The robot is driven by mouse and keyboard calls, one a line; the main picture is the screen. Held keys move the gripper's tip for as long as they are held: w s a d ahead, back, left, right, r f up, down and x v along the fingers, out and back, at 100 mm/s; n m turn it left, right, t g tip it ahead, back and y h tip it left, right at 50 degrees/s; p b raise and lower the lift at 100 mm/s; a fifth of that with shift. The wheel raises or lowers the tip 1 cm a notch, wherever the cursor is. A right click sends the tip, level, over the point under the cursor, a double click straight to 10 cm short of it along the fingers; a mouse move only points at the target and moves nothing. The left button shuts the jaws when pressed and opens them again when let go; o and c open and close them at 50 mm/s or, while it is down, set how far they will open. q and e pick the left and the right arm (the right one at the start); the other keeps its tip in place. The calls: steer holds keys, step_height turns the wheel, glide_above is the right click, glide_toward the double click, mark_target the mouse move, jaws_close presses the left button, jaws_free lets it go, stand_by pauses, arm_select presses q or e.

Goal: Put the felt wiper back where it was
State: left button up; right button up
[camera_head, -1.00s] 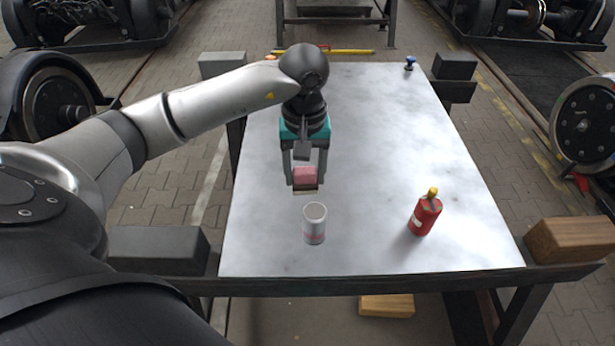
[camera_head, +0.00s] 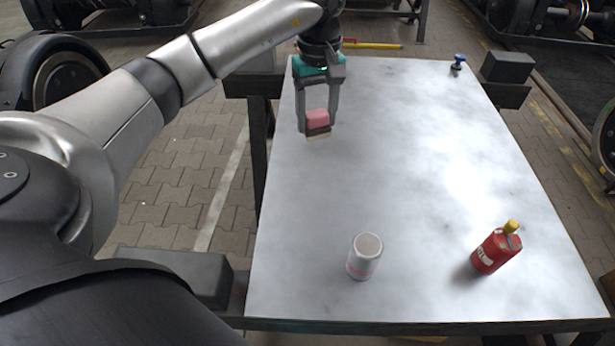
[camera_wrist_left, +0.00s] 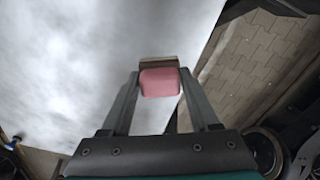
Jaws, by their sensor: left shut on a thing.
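The felt wiper is a block with a pink body (camera_head: 317,118) and a dark and tan pad along its lower edge. My left gripper (camera_head: 318,122) is shut on it, with one finger at each side. The gripper hangs down over the far left part of the metal table (camera_head: 400,160). The left wrist view shows the felt wiper (camera_wrist_left: 159,82) between the two fingertips (camera_wrist_left: 157,75), its tan pad outward. I cannot tell exactly how high it is above the table. My right gripper is not in view.
A pale can (camera_head: 364,257) stands near the table's front, with a red bottle with a yellow top (camera_head: 497,250) to its right. A small blue-topped item (camera_head: 458,62) is at the far right. The table's middle is clear. Dark blocks (camera_head: 507,67) flank the table.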

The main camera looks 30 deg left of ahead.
arm_select(q)
steer(key=f, duration=0.4)
steer(key=f+b, duration=0.1)
steer(key=f, duration=0.8)
steer(key=shift+s+d+f, duration=0.15)
steer(key=shift+d+f, duration=0.1)
steer(key=shift+f, duration=0.15)
steer(key=shift+f+b, duration=0.3)
steer(key=shift+f, duration=0.25)
steer(key=shift+f+b, duration=0.3)
steer(key=shift+f, duration=1.55)
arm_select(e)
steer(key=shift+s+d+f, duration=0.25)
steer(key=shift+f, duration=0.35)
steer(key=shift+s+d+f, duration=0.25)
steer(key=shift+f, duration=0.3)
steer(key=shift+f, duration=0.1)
arm_select(q)
steer(key=shift+f, duration=0.2)
steer(key=o, duration=1.3)
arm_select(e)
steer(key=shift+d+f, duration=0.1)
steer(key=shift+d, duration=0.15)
arm_select(q)
steer(key=shift+r, duration=0.15)
